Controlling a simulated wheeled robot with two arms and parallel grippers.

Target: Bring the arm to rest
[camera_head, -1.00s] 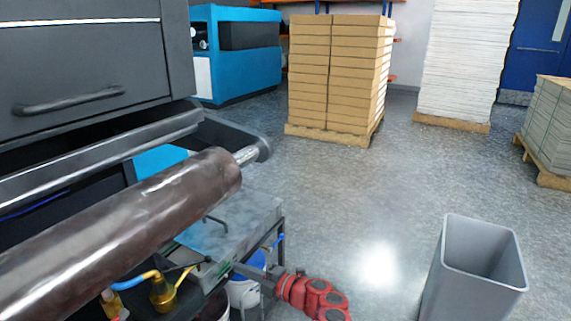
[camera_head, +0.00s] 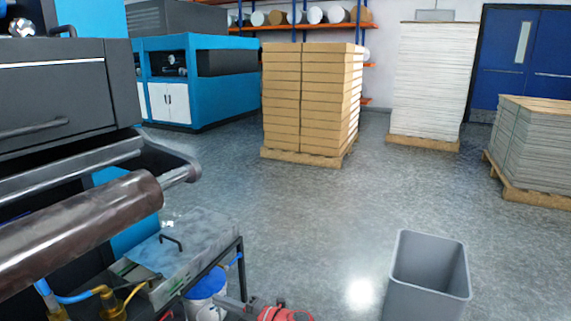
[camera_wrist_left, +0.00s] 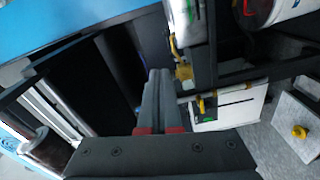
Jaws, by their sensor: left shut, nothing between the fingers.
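My left gripper (camera_head: 228,303) shows at the bottom of the head view, a grey part joined to my red arm (camera_head: 283,313), low beside the metal stand under the machine. In the left wrist view its two grey fingers (camera_wrist_left: 159,76) lie together, shut and empty, with a dark frame and brass fittings beyond them. I cannot tell from the pictures how close the fingers are to the frame. My right gripper is in neither view.
A dark roll (camera_head: 80,230) juts from the black machine (camera_head: 60,90) at left. Beside my arm are the metal stand (camera_head: 200,240) and a white bucket (camera_head: 207,285). A grey bin (camera_head: 430,275) stands at right.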

